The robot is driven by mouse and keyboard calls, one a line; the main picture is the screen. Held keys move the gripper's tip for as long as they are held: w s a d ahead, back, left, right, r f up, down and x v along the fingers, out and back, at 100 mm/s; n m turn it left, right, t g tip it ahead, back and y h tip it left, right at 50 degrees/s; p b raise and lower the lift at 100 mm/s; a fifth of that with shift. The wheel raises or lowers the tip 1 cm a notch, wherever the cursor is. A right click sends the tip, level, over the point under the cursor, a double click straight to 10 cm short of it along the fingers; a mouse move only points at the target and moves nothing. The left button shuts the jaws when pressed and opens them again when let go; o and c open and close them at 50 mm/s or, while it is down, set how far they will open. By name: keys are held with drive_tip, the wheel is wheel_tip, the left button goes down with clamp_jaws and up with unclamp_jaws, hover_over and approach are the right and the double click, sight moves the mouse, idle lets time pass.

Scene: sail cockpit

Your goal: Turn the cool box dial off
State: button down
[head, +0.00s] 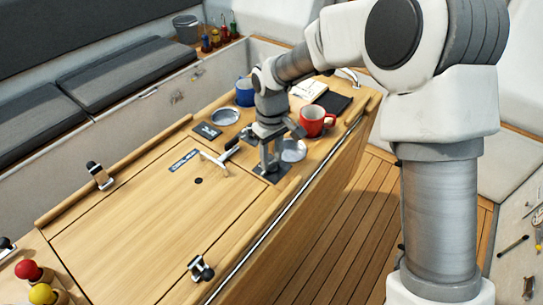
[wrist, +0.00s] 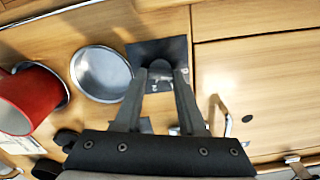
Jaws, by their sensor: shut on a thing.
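A dark square plate (head: 273,177) lies on the wooden table top near its right edge, beneath my gripper (head: 268,163). In the wrist view the plate (wrist: 150,47) carries a small dark round dial (wrist: 160,72). My gripper (wrist: 161,75) points down at the plate, with one finger on each side of the dial, shut on it. The fingers and the gripper body hide part of the dial and plate, so its pointer and markings cannot be read.
A red mug (head: 313,121), a metal dish (head: 293,150) and a blue mug (head: 245,92) stand close to my gripper. Another dark plate (head: 207,131) lies further left. The wooden lid (head: 130,225) is mostly clear.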

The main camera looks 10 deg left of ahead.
idle(0.4)
drive_tip(key=shift+c, duration=2.4)
unclamp_jaws()
drive_tip(key=shift+r, duration=0.1)
wheel_tip(320, 180, up, 17)
drive_tip(key=shift+r+p, duration=0.15)
drive_tip(key=shift+p, duration=0.3)
